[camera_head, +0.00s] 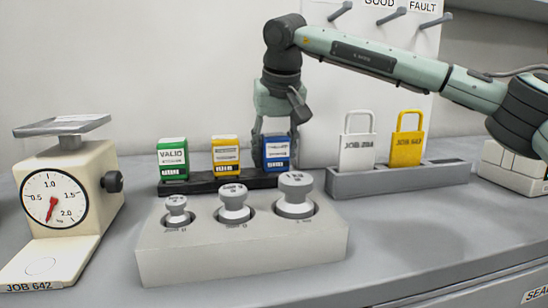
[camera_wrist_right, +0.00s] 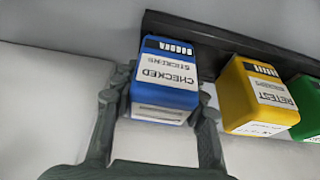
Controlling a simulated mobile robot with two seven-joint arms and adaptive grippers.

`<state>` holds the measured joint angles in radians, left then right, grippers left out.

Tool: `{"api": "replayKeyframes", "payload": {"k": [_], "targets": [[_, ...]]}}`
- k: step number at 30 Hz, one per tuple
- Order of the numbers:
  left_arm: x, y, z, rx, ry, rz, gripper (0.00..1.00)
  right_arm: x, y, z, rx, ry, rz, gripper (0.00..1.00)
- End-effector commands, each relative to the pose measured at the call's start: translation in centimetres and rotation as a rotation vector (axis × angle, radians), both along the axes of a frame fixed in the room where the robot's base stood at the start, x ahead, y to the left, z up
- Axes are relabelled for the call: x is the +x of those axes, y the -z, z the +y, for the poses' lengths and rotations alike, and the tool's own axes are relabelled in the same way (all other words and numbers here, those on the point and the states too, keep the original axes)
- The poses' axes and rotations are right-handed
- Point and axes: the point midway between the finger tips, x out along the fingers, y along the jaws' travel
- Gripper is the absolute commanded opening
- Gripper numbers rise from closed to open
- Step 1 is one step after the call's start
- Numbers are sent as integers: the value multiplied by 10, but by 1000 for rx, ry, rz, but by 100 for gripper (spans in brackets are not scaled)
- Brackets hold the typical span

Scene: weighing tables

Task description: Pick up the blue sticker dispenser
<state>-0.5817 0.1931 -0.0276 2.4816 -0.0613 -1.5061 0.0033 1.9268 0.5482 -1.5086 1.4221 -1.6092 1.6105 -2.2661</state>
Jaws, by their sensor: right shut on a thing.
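The blue sticker dispenser (camera_head: 277,153) is at the right end of a dark rack (camera_head: 202,187), beside the yellow and green dispensers. It also shows in the right wrist view (camera_wrist_right: 165,80), with a white label reading CHECKED. My right gripper (camera_head: 276,136) reaches down over it from above, and in the wrist view its fingers (camera_wrist_right: 164,100) lie on both sides of the blue dispenser, shut on it. The dispenser appears upright and at the rack; I cannot tell whether its base is clear of it. My left gripper is not in view.
The yellow dispenser (camera_head: 226,156) and green dispenser (camera_head: 172,159) stand to the left. A grey block with several weights (camera_head: 240,254) is in front. A scale (camera_head: 66,200) stands far left. Two padlocks, white (camera_head: 358,149) and yellow (camera_head: 407,147), stand in a grey holder (camera_head: 395,182) to the right.

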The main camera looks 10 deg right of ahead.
Motion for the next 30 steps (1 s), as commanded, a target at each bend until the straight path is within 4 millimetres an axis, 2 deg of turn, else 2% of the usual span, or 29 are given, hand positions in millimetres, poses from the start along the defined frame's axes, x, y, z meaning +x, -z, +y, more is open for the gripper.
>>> {"api": "replayKeyframes", "payload": {"k": [5,8,15,21,25,30], "targets": [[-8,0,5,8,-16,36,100,1,-22,1,2,0,-4,8],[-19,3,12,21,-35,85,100,1,-44,1,3,0,-5,8],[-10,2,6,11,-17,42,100,-53,-74,15,0,-4,-5,8],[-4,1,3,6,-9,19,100,-90,-97,24,0,-2,-4,8],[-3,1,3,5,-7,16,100,-105,-105,28,1,-1,-2,8],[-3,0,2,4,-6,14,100,-112,-110,30,1,1,-2,8]]}}
